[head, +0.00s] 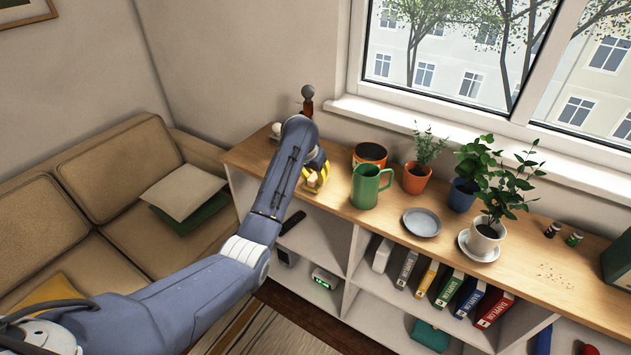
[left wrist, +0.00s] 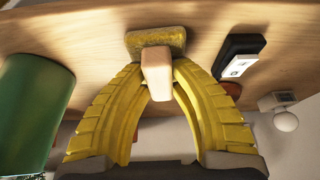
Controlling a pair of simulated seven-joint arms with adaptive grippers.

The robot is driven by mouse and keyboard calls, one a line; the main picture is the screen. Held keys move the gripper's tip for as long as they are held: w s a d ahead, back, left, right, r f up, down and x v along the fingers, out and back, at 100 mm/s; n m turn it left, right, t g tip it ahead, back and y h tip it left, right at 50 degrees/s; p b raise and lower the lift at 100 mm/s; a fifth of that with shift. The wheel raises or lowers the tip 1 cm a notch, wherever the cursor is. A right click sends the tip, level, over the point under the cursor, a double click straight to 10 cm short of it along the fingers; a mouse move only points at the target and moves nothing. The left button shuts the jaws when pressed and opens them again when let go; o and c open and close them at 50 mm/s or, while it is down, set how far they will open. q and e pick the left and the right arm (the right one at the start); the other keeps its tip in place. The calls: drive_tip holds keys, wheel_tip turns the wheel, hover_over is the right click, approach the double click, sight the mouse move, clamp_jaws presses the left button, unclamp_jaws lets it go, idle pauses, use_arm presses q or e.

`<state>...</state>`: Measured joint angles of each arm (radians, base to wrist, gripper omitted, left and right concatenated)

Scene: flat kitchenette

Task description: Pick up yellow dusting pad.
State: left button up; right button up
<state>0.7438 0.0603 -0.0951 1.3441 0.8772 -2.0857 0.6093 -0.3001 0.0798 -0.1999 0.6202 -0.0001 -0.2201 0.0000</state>
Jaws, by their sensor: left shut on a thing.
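The yellow dusting pad (left wrist: 155,40) shows in the left wrist view as a flat, olive-yellow block with a pale tan handle (left wrist: 157,72) sticking out towards me. My left gripper (left wrist: 160,75) has its two yellow ribbed fingers closed on the handle, one on each side. The pad appears at the wooden shelf top; I cannot tell whether it touches it. In the head view my left gripper (head: 315,180) is at the front edge of the shelf top, left of the green mug, and my arm and fingers hide most of the pad. My right gripper is not in view.
The green mug (head: 366,186) stands close to the right of my left gripper. An orange-black pot (head: 370,155), several potted plants and a grey plate (head: 422,222) stand farther right. A dark wooden mill (head: 307,101) is behind. Crumbs (head: 556,274) lie at the right.

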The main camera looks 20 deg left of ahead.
sight(316, 174)
use_arm(q)
clamp_jaws()
wheel_tip(316, 174, up, 10)
drive_tip(key=shift+r, duration=0.1)
idle(0.5)
drive_tip(key=shift+o, duration=0.9)
unclamp_jaws()
clamp_jaws()
